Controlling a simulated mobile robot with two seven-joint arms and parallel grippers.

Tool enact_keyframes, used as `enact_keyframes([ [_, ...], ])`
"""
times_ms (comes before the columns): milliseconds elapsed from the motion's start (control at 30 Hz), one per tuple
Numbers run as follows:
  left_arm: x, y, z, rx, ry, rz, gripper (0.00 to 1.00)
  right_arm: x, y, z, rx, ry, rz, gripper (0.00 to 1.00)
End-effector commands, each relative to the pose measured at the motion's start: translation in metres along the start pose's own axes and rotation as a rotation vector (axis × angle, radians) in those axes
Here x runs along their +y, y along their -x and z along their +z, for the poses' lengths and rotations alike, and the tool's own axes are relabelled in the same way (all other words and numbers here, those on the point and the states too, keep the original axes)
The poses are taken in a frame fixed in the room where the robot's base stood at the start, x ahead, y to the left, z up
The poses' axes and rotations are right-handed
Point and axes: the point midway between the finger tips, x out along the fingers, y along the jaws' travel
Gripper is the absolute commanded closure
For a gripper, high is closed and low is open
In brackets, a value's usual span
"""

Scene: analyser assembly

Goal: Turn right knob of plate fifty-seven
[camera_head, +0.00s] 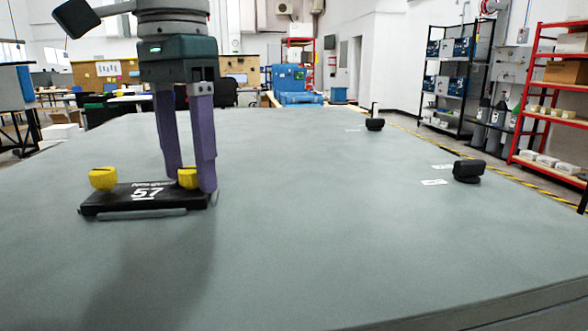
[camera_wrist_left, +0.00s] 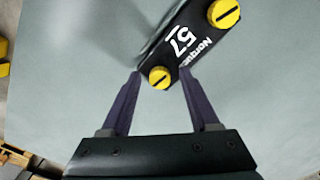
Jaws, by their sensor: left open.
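The black plate (camera_head: 147,200) marked 57 lies on the grey table, left of centre in the head view; it also shows in the left wrist view (camera_wrist_left: 197,39). It carries two yellow knobs. The left knob (camera_head: 103,178) stands free, and it is the upper one (camera_wrist_left: 223,13) in the wrist view. The right knob (camera_head: 187,178) is partly hidden by my left gripper (camera_head: 190,188). In the wrist view the right knob (camera_wrist_left: 159,77) sits between the open fingertips of my left gripper (camera_wrist_left: 160,78), with a dark slot across its top. My right gripper is not in view.
The grey table (camera_head: 320,240) is broad and mostly clear. Two small black objects (camera_head: 467,171) (camera_head: 374,124) stand towards its right and far side, with white labels (camera_head: 434,182) near them. Shelves (camera_head: 560,100) stand beyond the table on the right.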

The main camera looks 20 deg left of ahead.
Motion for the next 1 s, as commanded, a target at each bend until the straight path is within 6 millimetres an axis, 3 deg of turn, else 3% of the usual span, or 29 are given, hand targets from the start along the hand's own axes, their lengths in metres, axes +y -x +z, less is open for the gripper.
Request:
enact_keyframes([
  [167,0.0001,0.0011,0.0001,0.000,0.000,0.000,0.41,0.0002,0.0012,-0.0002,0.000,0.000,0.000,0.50],
  [700,0.0002,0.0011,0.0000,0.000,0.000,0.001,1.00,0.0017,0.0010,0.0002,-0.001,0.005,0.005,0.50],
  [1000,0.0002,0.0011,0.0000,0.000,0.001,0.001,1.00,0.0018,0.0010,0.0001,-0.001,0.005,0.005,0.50],
])
